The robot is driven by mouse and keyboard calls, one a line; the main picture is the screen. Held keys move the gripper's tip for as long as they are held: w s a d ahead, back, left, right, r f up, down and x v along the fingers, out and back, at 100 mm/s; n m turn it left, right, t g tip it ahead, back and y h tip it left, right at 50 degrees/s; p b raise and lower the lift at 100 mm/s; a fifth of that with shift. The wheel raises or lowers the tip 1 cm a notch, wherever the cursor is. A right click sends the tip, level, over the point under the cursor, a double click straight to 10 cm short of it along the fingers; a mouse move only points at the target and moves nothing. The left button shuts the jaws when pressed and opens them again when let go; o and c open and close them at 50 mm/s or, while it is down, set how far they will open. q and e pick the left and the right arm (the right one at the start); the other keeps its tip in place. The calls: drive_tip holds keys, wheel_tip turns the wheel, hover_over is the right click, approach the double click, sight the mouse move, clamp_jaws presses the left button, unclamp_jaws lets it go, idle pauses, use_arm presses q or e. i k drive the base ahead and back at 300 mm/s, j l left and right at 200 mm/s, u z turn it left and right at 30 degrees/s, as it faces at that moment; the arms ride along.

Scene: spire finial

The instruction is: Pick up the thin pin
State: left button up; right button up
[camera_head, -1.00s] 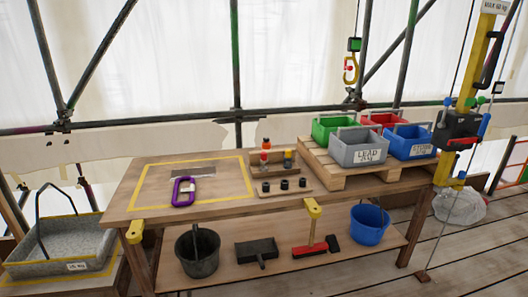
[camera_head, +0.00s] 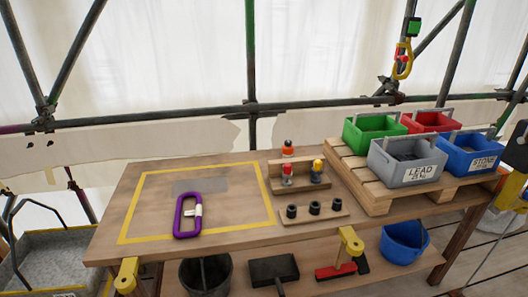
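I cannot make out which thing is the thin pin. A small wooden rack (camera_head: 298,177) on the workbench holds a red-topped piece (camera_head: 287,174) and a yellow-topped piece (camera_head: 317,171), both upright. An orange-topped bottle-like piece (camera_head: 288,148) stands behind the rack. In front, a wooden strip (camera_head: 325,218) carries three short dark cylinders (camera_head: 314,208). A purple carabiner-like ring (camera_head: 180,218) with a white sleeve lies inside the yellow taped outline (camera_head: 130,204). Neither of my grippers is in view.
A pallet (camera_head: 372,195) at right bears green (camera_head: 356,138), red, grey (camera_head: 385,171) and blue bins. Yellow brackets (camera_head: 350,243) sit on the bench's front edge. A lower shelf holds buckets and tools. A hook (camera_head: 402,62) hangs at upper right. The taped area is mostly clear.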

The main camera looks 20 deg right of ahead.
sight(288, 167)
drive_tip(key=i+l+u, duration=0.1)
drive_tip(key=i, duration=0.4)
drive_tip(key=i+l+u, duration=0.1)
drive_tip(key=i, duration=0.35)
drive_tip(key=l, duration=0.1)
